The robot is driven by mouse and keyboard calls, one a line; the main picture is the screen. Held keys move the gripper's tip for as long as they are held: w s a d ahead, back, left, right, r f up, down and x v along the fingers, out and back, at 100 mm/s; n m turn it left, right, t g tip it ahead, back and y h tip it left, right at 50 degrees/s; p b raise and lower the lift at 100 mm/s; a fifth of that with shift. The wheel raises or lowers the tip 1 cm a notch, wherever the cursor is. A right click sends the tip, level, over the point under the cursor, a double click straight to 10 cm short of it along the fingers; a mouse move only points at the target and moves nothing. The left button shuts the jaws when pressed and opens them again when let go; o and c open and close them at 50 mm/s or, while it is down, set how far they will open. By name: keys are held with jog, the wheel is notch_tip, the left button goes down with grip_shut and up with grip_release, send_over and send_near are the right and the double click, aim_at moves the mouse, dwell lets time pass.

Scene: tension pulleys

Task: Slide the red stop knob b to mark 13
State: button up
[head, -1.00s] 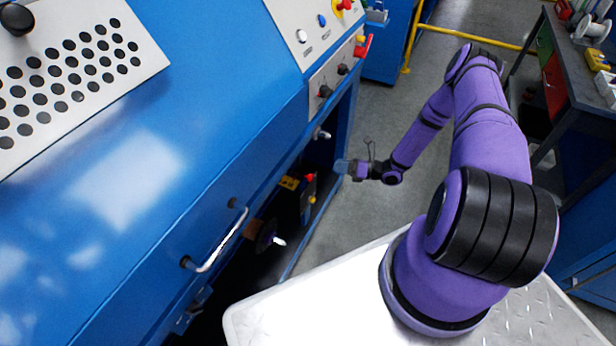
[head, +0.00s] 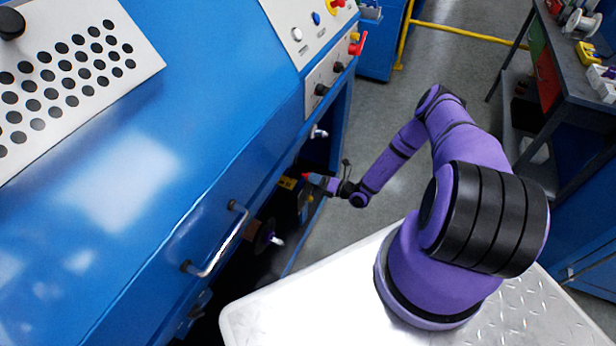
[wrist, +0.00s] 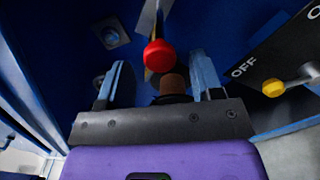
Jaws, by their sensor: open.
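In the wrist view a round red knob (wrist: 159,56) sits ahead of my gripper (wrist: 162,80), a little left of the middle between the fingers in height just beyond their tips. The two blue-grey fingers are apart and nothing is held between them. In the head view the red knob (head: 307,177) shows small at the opening of the blue machine, and my gripper (head: 318,181) is right beside it. I cannot tell whether they touch. No mark numbers or scale can be read in either view.
A dark plate with "OFF" lettering and a yellow-tipped lever (wrist: 273,88) is right of the fingers. A brown cylinder (wrist: 174,84) shows behind the gap. A handle (head: 217,240) sticks out of the blue machine. The floor (head: 385,130) beside it is clear.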

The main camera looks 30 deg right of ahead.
aim_at(301, 174)
jog(key=shift+x, duration=1.7)
